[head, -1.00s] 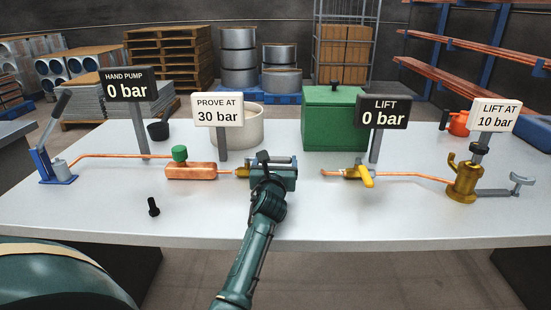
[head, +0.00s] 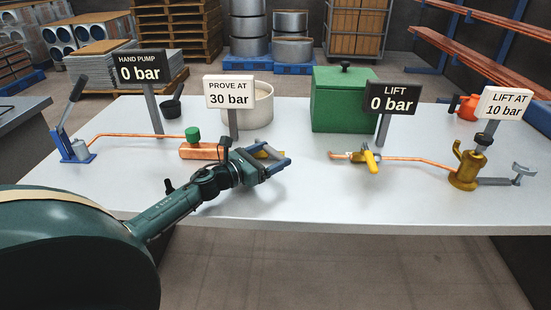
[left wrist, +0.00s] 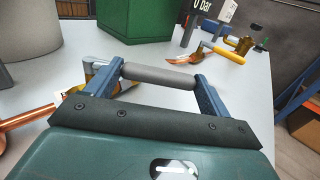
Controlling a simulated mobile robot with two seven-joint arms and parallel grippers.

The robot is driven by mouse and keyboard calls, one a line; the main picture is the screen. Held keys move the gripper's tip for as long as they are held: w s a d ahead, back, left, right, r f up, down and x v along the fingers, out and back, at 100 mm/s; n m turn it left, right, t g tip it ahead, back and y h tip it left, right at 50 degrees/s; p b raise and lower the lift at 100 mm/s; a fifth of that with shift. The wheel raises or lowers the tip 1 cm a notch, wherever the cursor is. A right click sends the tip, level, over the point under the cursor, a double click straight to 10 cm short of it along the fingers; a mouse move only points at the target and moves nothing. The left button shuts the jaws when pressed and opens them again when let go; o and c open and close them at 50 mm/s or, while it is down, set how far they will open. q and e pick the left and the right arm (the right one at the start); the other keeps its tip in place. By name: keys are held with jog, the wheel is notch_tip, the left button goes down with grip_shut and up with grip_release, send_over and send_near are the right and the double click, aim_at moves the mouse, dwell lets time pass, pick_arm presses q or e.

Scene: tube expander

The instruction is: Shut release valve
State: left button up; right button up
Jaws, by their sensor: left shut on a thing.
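A green knob (head: 192,133) sits on a copper block (head: 199,151) joined by pipe to the hand pump (head: 74,150). A valve with a yellow lever (head: 371,161) is on the right pipe, and its lever (left wrist: 229,53) also shows in the left wrist view. I cannot tell which is the release valve. My left gripper (head: 273,163) is right of the copper block, shut on a grey cylinder (left wrist: 160,76) held crosswise between its blue fingers. Brass parts (head: 266,152) show behind it. My right gripper is not in view.
The hand pump sign (head: 140,67) and lift sign (head: 393,98) both read 0 bar. A green box (head: 340,104) and white pot (head: 260,112) stand behind. A brass jack (head: 467,165) is at right. The front right table is clear.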

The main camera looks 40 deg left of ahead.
pick_arm(q)
jog(key=m+h+b, duration=0.1)
jog(key=s+g+h+b, duration=0.1)
jog(key=shift+a+f+m+h+b, duration=0.2)
jog(key=shift+a+m+h+b, duration=0.1)
jog(key=shift+a+m, duration=0.1)
jog(key=shift+s+r+m+g+h+b, duration=0.2)
jog(key=shift+m+g+h+b, duration=0.15)
jog(key=shift+b, duration=0.2)
jog(key=shift+a+r+h, duration=0.1)
jog(key=shift+h, duration=0.15)
jog(key=o, duration=1.3)
notch_tip(320, 180, up, 10)
jog(key=shift+f, duration=0.1)
